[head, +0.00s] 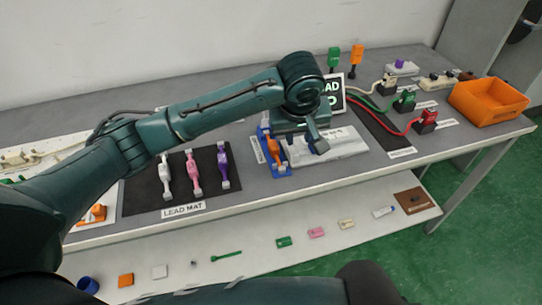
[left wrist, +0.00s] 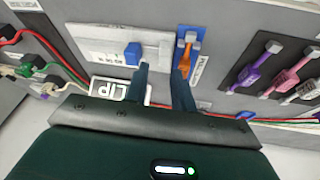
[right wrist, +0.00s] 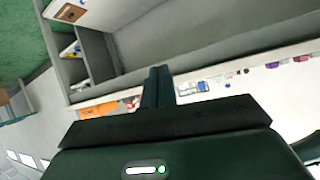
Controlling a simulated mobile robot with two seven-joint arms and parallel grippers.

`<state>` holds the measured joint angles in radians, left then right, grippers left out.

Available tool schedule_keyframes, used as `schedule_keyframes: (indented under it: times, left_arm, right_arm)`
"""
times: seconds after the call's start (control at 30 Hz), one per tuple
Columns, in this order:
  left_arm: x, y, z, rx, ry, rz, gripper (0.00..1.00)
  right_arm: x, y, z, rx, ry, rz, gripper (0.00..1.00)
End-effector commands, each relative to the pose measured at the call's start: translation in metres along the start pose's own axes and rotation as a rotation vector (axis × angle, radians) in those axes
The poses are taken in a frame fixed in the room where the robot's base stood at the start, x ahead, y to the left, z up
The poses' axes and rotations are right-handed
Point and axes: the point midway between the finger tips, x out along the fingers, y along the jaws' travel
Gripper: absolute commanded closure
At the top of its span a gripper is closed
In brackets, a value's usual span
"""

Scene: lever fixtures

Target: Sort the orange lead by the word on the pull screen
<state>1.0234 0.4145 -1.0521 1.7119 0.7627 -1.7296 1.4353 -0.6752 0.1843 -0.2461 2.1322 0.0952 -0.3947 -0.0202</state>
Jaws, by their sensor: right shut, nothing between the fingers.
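The orange lead (head: 273,147) lies in a blue holder (head: 281,172) on the table. The lead also shows in the left wrist view (left wrist: 185,65). The screen (head: 336,95) stands behind my left arm, which hides part of its text; only "AD" and "O" show. A pale plate (left wrist: 90,42) with a blue block (left wrist: 133,53) lies beside the holder. My left gripper (head: 318,148) is above the plate, beside the orange lead. In the left wrist view its fingers (left wrist: 163,85) are apart and empty. My right gripper (right wrist: 158,85) is shut and empty, away from the leads.
A dark lead mat (head: 145,190) holds white, pink and purple leads. An orange bin (head: 488,101) stands at the right end, near red and green cabled plugs (head: 425,121). Small items lie on the lower shelf (head: 255,262). A sign reading "LIP" (left wrist: 125,90) shows in the left wrist view.

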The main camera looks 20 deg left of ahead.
Motion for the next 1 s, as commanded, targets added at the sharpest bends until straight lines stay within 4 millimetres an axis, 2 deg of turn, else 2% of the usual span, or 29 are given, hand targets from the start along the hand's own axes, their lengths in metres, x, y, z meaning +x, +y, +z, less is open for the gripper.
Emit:
schedule_keyframes:
  times: [0.03,0.1,0.2,0.3,0.37,0.63,0.87,1.0]
  left_arm:
    - [-0.006,-0.008,-0.013,-0.037,0.025,-0.052,0.75]
    - [-0.017,-0.017,-0.023,-0.083,0.044,-0.109,0.75]
    - [-0.027,-0.025,-0.032,-0.126,0.062,-0.161,0.75]
    - [-0.026,-0.03,-0.035,-0.143,0.067,-0.184,0.75]
    - [-0.018,-0.032,-0.035,-0.146,0.066,-0.186,0.75]
    - [0.03,-0.041,-0.038,-0.145,0.067,-0.184,0.75]
    - [0.049,-0.043,-0.038,-0.143,0.067,-0.181,0.75]
    - [0.066,-0.047,-0.035,-0.142,0.067,-0.182,0.75]
  right_arm:
    - [0.003,-0.003,0.003,0.007,0.011,-0.006,1.0]
    - [0.004,-0.005,0.002,0.017,0.02,-0.01,1.0]
    - [0.005,-0.008,-0.002,0.028,0.031,-0.013,1.0]
    - [0.004,-0.009,-0.004,0.032,0.038,-0.016,1.0]
    - [0.004,-0.01,-0.004,0.033,0.039,-0.016,1.0]
    - [0.005,-0.01,-0.001,0.038,0.036,-0.018,1.0]
    - [0.006,-0.009,0.0,0.037,0.034,-0.018,1.0]
    - [0.006,-0.008,0.001,0.035,0.033,-0.017,1.0]
